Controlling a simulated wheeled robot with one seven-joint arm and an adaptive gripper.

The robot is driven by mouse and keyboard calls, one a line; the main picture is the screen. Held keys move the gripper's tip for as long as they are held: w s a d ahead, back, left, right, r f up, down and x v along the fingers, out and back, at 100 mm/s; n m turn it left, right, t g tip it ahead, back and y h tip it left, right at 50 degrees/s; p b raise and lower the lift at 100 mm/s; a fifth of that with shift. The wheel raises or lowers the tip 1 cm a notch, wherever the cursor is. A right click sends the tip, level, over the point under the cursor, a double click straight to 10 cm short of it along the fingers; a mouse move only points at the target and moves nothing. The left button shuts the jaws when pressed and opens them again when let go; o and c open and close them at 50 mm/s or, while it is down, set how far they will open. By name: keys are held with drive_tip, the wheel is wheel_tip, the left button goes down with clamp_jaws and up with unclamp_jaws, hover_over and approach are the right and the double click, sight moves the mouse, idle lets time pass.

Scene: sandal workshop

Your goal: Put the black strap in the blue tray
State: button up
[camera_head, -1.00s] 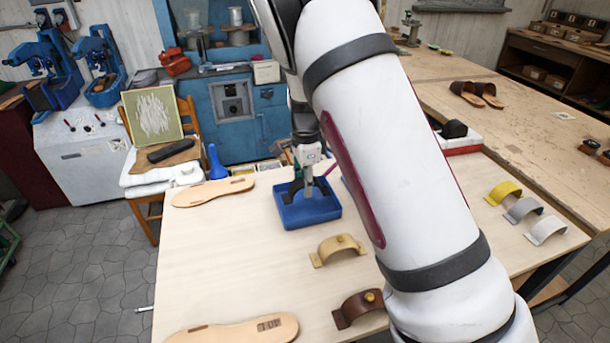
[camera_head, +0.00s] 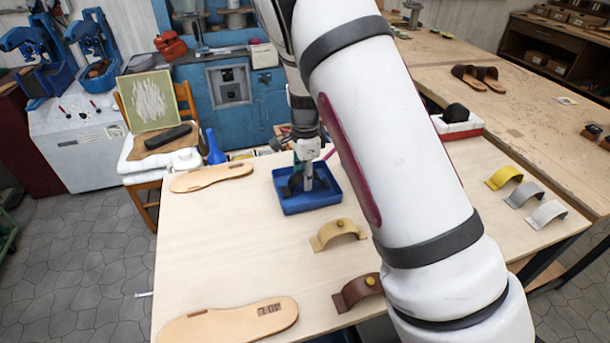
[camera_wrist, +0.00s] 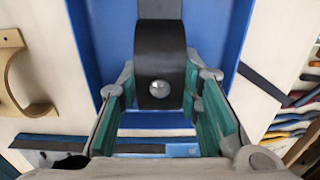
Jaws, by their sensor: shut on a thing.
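The blue tray (camera_head: 328,203) stands on the pale workbench, near its far edge. My gripper (camera_head: 307,184) points down into the tray and is shut on the black strap (camera_head: 291,184). In the wrist view, the black strap (camera_wrist: 160,45) is a dark arched band with a round metal stud, between the green-padded fingers of my gripper (camera_wrist: 165,105). The blue tray (camera_wrist: 97,40) lies beneath it there. The strap is over or inside the tray; whether it touches the floor of the tray I cannot tell. The fingertips partly hide it.
A tan strap (camera_head: 338,233) and a brown strap (camera_head: 357,291) lie in front of the tray. Two soles (camera_head: 211,177) (camera_head: 230,322) lie on the left of the bench. Yellow, grey and white straps (camera_head: 504,177) (camera_head: 524,194) (camera_head: 546,213) stand at the right. A blue bottle (camera_head: 215,148) stands behind.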

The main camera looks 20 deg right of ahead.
drive_tip(key=shift+f, duration=0.3)
drive_tip(key=o, duration=1.4)
drive_tip(key=shift+r+p, duration=0.8)
drive_tip(key=shift+r, duration=2.75)
